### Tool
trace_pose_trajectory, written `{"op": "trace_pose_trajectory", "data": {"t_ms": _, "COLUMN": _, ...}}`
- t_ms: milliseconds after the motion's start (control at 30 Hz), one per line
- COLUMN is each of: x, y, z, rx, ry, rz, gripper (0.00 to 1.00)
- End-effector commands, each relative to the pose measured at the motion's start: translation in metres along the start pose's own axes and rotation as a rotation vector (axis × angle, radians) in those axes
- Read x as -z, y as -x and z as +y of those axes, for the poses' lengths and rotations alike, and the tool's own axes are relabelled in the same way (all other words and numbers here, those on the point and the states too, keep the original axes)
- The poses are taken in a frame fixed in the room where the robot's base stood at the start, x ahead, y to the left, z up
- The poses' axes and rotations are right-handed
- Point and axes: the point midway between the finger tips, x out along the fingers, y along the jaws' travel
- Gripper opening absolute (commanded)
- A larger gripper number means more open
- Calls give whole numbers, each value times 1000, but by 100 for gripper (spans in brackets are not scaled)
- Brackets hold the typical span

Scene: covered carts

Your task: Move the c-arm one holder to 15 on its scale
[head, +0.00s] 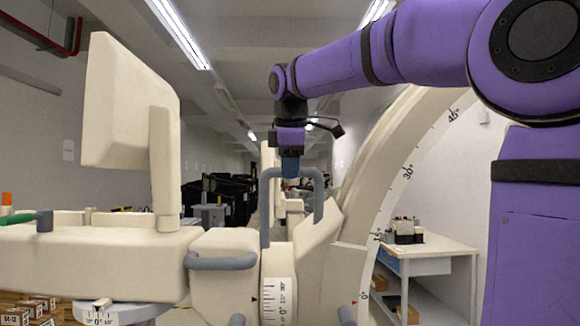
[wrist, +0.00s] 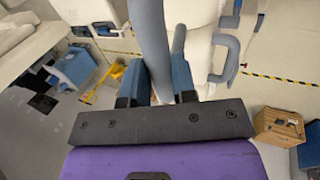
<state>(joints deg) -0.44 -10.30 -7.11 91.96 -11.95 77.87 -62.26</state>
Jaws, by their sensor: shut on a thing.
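A cream C-arm shows in the head view, with a large curved arc (head: 400,170) marked 0°, 15, 30° and 45°. A red pointer sits near the arc's 0° mark. Its cream holder body (head: 310,255) carries a grey U-shaped handle (head: 320,205) and a white scale (head: 280,300) with a red pointer near 0. My gripper (head: 290,170) is shut on the handle's top bar. In the wrist view, the grey handle bar (wrist: 150,40) lies between the blue fingers of my gripper (wrist: 163,85). Part of the lower scale is cut off.
A cream monitor (head: 130,105) stands on the cart at left. Another small scale (head: 100,312) is below it. A white table (head: 430,255) with small equipment stands at right. A wooden box (wrist: 278,125) stands on the floor at right in the wrist view.

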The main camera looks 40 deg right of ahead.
Motion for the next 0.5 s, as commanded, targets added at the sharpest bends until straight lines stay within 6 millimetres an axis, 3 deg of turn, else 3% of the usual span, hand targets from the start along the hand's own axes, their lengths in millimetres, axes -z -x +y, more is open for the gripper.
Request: {"op": "trace_pose_trajectory", "data": {"t_ms": 500, "x": 0, "y": 2, "z": -19, "rx": -50, "ry": 2, "rz": 1, "gripper": 0}}
